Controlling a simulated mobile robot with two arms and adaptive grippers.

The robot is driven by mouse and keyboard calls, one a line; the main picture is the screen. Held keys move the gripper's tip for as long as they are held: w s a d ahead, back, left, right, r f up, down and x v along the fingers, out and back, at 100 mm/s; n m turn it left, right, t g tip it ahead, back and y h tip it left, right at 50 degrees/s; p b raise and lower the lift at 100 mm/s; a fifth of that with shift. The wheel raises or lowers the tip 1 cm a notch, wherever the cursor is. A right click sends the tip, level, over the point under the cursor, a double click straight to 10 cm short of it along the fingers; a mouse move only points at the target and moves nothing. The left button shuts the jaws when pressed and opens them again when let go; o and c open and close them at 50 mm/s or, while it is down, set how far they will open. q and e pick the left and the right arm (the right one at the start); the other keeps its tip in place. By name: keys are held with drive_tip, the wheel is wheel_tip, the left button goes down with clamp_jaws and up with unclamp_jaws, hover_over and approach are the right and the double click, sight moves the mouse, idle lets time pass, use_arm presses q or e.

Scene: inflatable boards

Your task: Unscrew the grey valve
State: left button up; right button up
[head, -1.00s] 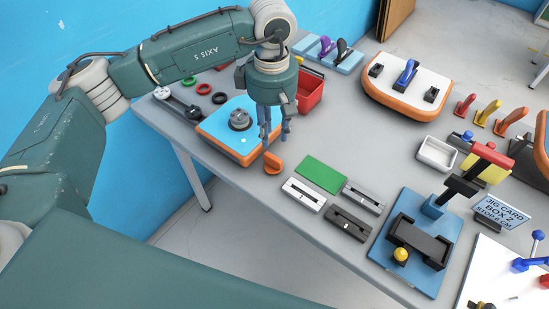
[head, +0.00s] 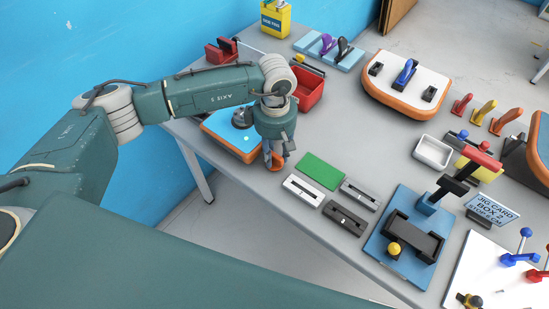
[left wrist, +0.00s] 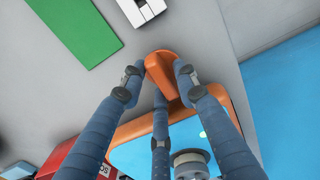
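The grey valve (head: 240,117) stands on a blue board (head: 221,121) with an orange rim, at the table's left side. It is partly hidden by my arm and shows at the bottom of the left wrist view (left wrist: 191,163). My left gripper (head: 272,160) is low over the table, just off the board's near right side. Its three fingers are spread. In the left wrist view the fingers (left wrist: 159,78) stand around a small orange rounded piece (left wrist: 160,62), with gaps visible beside it. I cannot tell whether any fingertip touches it. My right gripper is not in view.
A green card (head: 320,171), a white slotted block (head: 303,190) and dark ones lie right of the gripper. A red bin (head: 310,92) stands behind it. A blue jig base (head: 380,248) is further right. Bare table lies along the front edge.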

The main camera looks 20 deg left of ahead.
use_arm(q)
clamp_jaws()
drive_tip(key=shift+r, duration=0.15)
